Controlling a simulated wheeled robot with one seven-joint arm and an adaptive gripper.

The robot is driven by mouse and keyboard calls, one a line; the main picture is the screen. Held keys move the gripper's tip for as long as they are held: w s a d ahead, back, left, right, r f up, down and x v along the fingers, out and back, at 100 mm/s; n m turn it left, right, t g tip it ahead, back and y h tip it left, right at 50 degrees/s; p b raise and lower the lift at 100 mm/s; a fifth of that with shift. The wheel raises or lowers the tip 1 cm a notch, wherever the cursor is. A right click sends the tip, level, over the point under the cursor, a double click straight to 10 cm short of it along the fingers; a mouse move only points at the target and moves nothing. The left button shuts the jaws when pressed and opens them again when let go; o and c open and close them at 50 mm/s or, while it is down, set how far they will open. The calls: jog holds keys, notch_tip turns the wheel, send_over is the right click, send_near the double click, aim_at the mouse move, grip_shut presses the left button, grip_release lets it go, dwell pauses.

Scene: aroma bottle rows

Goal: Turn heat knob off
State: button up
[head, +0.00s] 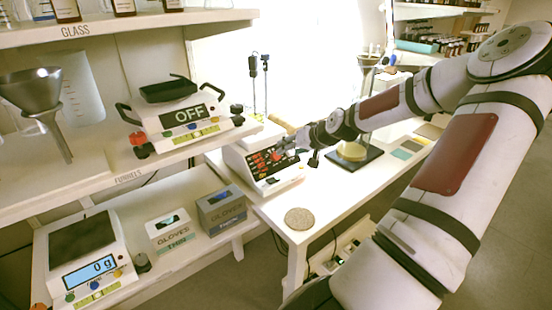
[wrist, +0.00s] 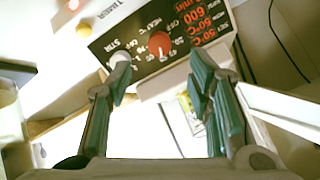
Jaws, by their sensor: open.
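The stirrer hotplate (head: 262,163) stands on the white bench with a dark front panel. In the wrist view its panel (wrist: 146,30) shows upside down, with a red heat knob (wrist: 160,43) and glowing red digits. A pale stir knob (wrist: 119,58) sits beside the red one, partly hidden by the left finger. My gripper (head: 288,146) is at the panel's right side in the head view. In the wrist view my gripper (wrist: 160,68) is open and empty, its fingertips either side of the red knob's line. I cannot tell whether they touch the panel.
A round disc (head: 299,218) lies on the bench in front of the hotplate. A dark-based stand (head: 353,158) is to its right. A shelf at left holds a scale reading OFF (head: 185,118) and a funnel (head: 35,98).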

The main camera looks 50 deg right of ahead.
aim_at(279, 159)
jog(key=b+x, duration=0.2)
jog(key=x, duration=0.6)
jog(key=shift+w+d+f, duration=0.1)
jog(key=shift+w+f, duration=0.1)
jog(key=shift+f, duration=0.05)
jog(key=shift+c, duration=0.6)
grip_shut()
